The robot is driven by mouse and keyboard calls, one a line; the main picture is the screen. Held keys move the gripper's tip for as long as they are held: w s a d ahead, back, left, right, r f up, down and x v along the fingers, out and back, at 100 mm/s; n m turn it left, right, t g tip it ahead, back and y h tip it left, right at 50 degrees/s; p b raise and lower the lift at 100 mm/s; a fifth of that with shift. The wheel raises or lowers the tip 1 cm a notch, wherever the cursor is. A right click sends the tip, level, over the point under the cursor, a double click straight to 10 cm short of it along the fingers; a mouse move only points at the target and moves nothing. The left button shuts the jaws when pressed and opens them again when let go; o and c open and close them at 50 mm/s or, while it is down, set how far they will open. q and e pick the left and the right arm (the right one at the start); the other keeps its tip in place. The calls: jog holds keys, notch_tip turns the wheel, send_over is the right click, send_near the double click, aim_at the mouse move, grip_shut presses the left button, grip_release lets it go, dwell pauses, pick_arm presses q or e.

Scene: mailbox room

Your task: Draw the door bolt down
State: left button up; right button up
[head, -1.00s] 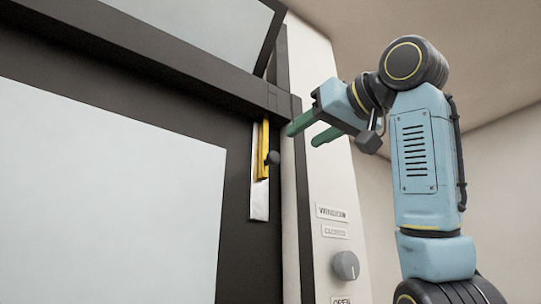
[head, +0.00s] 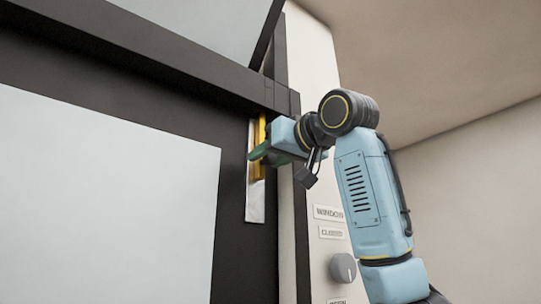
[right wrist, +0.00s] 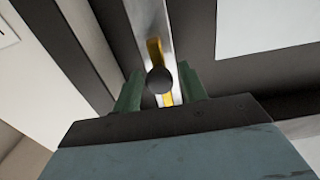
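The door bolt is a yellow bar (head: 260,135) on a silver plate (head: 254,205), fixed upright on the dark door frame. In the right wrist view the bolt's round dark knob (right wrist: 158,80) sits between the two green fingers of my right gripper (right wrist: 160,92). The fingers stand apart on both sides of the knob, with gaps visible, so the gripper is open. In the head view my right gripper (head: 264,155) is at the bolt and hides the knob. My left gripper is not in view.
A white side panel to the right of the bolt carries a grey dial (head: 343,267) and labels reading WINDOW (head: 328,213) and CLOSED (head: 331,232). A dark horizontal beam (head: 180,70) runs just above my right gripper. Large pale door panels (head: 100,200) lie to the left.

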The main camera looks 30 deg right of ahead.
grip_shut()
notch_tip(320, 180, down, 5)
jog(key=b, duration=0.4)
jog(key=shift+w+f, duration=0.1)
jog(key=shift+w, duration=0.05)
jog(key=shift+a, duration=0.1)
jog(key=shift+o, duration=0.8)
grip_release()
jog(key=s+d+b, duration=0.1)
jog(key=s+b, duration=0.3)
jog(key=s, duration=0.9)
jog(key=shift+s+b, duration=0.3)
jog(key=shift+s, duration=0.05)
